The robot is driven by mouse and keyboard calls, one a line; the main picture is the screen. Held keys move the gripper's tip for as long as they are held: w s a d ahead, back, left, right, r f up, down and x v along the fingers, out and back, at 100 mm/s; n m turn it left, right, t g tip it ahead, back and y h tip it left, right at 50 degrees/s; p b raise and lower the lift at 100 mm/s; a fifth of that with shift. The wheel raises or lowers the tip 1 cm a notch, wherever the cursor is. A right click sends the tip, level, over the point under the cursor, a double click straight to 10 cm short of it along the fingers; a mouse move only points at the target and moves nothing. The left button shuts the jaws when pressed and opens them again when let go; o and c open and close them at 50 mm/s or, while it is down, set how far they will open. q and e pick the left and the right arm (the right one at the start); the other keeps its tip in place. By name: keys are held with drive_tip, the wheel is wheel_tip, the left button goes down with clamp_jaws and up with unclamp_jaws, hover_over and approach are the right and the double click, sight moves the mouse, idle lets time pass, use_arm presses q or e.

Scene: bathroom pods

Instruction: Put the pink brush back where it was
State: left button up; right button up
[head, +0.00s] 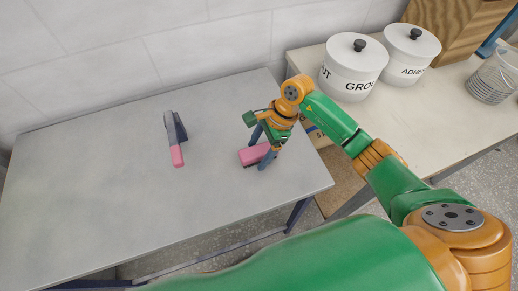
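A pink brush (250,155), a small pink block with a dark underside, is at the right part of the grey table (100,215). My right gripper (262,148) reaches down over its right end from the right. Its two blue fingers stand apart, one on the far side of the brush and one at its near right end. I cannot tell whether they press on it, or whether the brush touches the table. My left gripper is not in view.
A grey tool with a pink end (177,156) is on the table left of the brush. A beige side table (440,130) at right holds two white lidded jars (352,68) (408,55), a wooden box (455,25) and a wire basket (494,80). The table's left half is clear.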

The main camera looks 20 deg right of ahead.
drive_tip(key=shift+r, duration=0.35)
drive_tip(key=b+v, duration=0.2)
drive_tip(key=v, duration=0.9)
drive_tip(key=shift+d+r, duration=0.15)
drive_tip(key=shift+r, duration=0.2)
drive_tip(key=shift+f, duration=0.1)
